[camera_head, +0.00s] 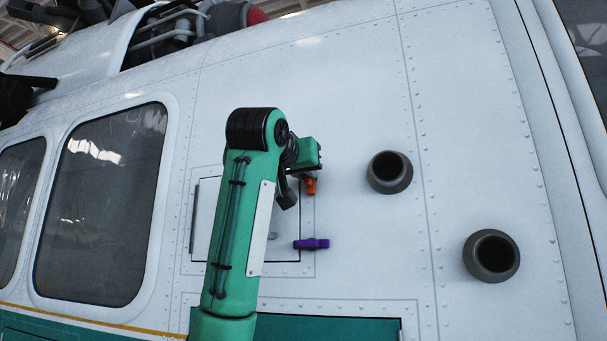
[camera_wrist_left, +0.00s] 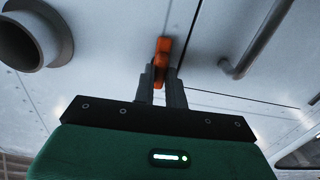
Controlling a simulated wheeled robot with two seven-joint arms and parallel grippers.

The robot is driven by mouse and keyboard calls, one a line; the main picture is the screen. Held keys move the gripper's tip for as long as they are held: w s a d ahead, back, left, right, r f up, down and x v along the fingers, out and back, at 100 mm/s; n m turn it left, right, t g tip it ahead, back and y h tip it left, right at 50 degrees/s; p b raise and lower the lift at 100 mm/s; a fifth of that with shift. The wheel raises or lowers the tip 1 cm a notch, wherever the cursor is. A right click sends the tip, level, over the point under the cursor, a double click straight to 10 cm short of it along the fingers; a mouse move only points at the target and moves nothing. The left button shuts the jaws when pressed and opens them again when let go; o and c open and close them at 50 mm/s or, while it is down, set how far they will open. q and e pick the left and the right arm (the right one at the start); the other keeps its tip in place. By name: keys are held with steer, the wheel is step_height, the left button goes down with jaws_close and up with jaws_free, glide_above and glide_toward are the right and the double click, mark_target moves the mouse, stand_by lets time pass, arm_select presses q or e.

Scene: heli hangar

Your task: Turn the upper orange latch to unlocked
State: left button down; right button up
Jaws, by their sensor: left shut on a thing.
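The upper orange latch (camera_head: 311,185) sits at the upper right edge of a square panel (camera_head: 205,215) on the white helicopter side. It also shows in the left wrist view (camera_wrist_left: 161,58), between the fingers of my left gripper (camera_wrist_left: 161,82), which is shut on it. In the head view my green left arm covers much of the panel, and the left gripper (camera_head: 305,172) is partly hidden behind the wrist. A purple latch (camera_head: 311,244) lies level at the panel's lower right edge. My right gripper is not in view.
Two dark round pipe openings (camera_head: 390,172) (camera_head: 491,256) stick out to the right of the panel. A grey handle bar (camera_wrist_left: 258,40) shows in the left wrist view. Dark windows (camera_head: 102,205) are at the left.

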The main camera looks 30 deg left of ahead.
arm_select(q)
steer(key=shift+w+f+m, duration=0.1)
steer(key=shift+f+m, duration=0.05)
steer(key=shift+m, duration=0.25)
steer(key=c, duration=1.4)
jaws_free()
steer(key=shift+c, duration=0.2)
steer(key=b+v, duration=0.6)
steer(key=v, duration=0.8)
steer(key=shift+w, duration=0.15)
